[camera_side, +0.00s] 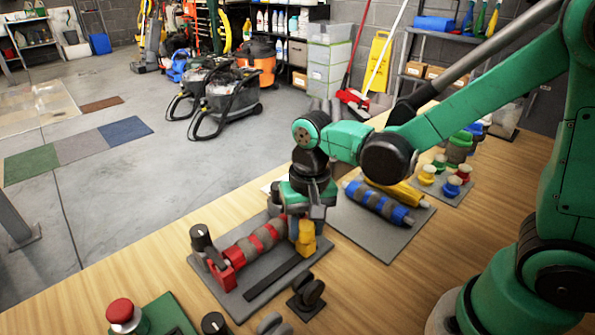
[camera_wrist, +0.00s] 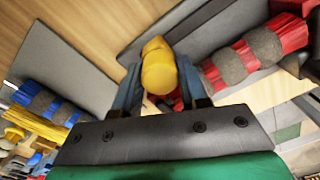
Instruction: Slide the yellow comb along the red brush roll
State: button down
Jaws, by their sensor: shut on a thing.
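The red brush roll (camera_side: 254,246) has red and grey bands and lies in a red holder on a grey mat (camera_side: 224,296). It also shows at the upper right of the wrist view (camera_wrist: 252,54). The yellow comb (camera_side: 306,243) is at the roll's right end in the side view. In the wrist view the comb (camera_wrist: 158,66) stands between my two fingers. My gripper (camera_side: 303,216) points down and is shut on the comb. Whether the comb touches the roll or the mat is hard to tell.
A blue and grey brush roll (camera_side: 378,203) and a yellow part (camera_side: 398,192) lie on another mat behind. Small coloured knobs (camera_side: 452,180) stand further right. Dark wheel-like parts (camera_side: 307,291) sit at the front. A red button (camera_side: 121,311) is at the front left.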

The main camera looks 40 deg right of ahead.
jog(key=a, duration=1)
jog(key=shift+a, duration=0.15)
jog(key=shift+c, duration=2.3)
grip_release()
jog(key=shift+r, duration=2.8)
